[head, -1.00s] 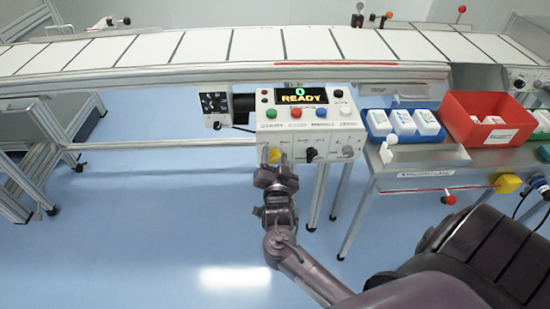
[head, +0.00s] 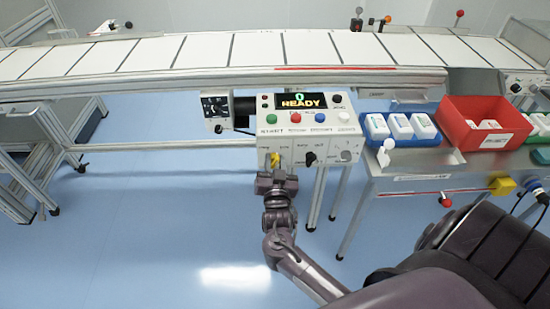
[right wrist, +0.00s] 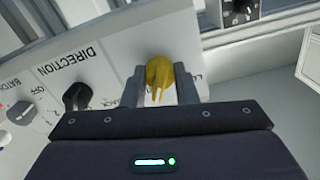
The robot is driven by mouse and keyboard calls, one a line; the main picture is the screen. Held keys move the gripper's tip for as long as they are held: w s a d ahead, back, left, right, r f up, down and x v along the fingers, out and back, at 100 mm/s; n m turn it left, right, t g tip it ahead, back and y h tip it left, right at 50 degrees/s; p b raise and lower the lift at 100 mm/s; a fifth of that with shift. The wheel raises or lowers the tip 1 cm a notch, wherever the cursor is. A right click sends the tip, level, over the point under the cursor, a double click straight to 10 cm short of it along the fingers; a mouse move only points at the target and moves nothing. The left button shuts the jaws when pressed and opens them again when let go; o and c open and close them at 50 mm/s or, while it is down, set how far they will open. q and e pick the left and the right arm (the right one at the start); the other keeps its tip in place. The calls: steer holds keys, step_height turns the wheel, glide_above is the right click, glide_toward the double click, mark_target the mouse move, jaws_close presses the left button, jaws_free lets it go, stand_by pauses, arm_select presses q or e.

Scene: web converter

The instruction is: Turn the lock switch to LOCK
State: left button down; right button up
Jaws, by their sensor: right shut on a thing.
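The yellow lock switch knob (head: 275,160) sits at the lower left of the white control panel's front. My right gripper (head: 275,171) is below it with its fingers on either side of the knob. In the right wrist view the knob (right wrist: 160,73) stands between the two grey fingers (right wrist: 163,88), which are shut on it. The knob looks near upright in the head view. Its label is mostly covered by the fingers, so the position it points to cannot be read. My left gripper is not in view.
The control panel (head: 283,142) has a READY display (head: 303,101) and several coloured buttons. A black direction knob (head: 310,158) is right of the switch, also seen in the wrist view (right wrist: 77,97). A conveyor (head: 300,48) runs behind; a red bin (head: 482,139) stands right.

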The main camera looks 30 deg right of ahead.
steer(key=shift+r+n+p, duration=0.2)
steer(key=shift+n+p, duration=0.45)
steer(key=shift+n, duration=0.25)
steer(key=shift+n+p, duration=0.35)
steer(key=shift+n, duration=0.15)
steer(key=n+p, duration=0.4)
steer(key=n, duration=0.2)
steer(key=n+p, duration=0.1)
steer(key=n, duration=0.2)
steer(key=shift+w+f+n+p, duration=0.1)
steer(key=shift+n+p, duration=0.2)
arm_select(q)
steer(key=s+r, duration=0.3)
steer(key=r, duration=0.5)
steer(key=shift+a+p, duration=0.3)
steer(key=shift+p, duration=0.1)
arm_select(e)
steer(key=shift+a+f+n, duration=0.1)
steer(key=shift+n, duration=0.9)
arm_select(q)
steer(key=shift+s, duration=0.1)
arm_select(e)
steer(key=o, duration=1)
